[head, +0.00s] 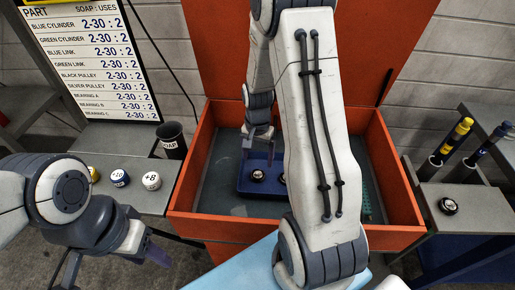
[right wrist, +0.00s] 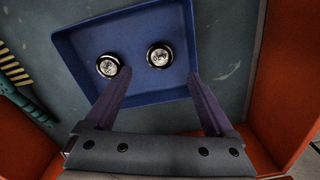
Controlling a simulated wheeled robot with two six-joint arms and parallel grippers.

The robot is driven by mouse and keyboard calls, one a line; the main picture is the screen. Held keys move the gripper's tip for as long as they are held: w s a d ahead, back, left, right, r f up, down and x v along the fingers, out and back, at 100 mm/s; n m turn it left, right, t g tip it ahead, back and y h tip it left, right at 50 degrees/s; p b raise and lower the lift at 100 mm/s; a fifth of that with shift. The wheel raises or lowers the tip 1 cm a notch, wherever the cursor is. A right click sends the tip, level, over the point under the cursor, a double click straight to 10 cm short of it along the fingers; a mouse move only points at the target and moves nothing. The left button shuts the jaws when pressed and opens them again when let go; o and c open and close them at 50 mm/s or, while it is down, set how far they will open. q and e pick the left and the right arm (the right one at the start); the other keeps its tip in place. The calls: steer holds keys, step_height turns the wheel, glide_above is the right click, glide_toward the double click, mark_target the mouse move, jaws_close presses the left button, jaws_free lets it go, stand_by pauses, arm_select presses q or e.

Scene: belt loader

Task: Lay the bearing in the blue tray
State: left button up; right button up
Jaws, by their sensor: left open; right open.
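The blue tray (head: 243,184) lies on the floor of the open orange box. It also shows in the right wrist view (right wrist: 140,27). Two round silver-and-black bearings lie in it, one left (right wrist: 108,66) and one right (right wrist: 159,55). In the head view, one bearing (head: 258,174) is clear and the other is mostly behind my right arm. My right gripper (head: 259,153) is open and empty above the tray, fingers pointing down towards it. My left gripper (head: 112,264) is open with nothing seen between its fingers, at the lower left, outside the box.
A similar round part (head: 448,206) sits on the grey right-hand shelf, near upright blue and yellow tools (head: 456,140). The orange box walls (head: 394,185) surround the tray.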

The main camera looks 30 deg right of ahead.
steer(key=s+a+r+n, duration=0.4)
steer(key=a+r+n, duration=0.3)
steer(key=a+r, duration=0.5)
steer(key=s+a+r+n+y, duration=0.1)
steer(key=s+a+r+n, duration=0.2)
steer(key=s+a+n, duration=0.8)
steer(key=s+a, duration=0.1)
steer(key=s, duration=0.3)
steer(key=shift+s+a+r, duration=0.2)
steer(key=shift+s, duration=0.15)
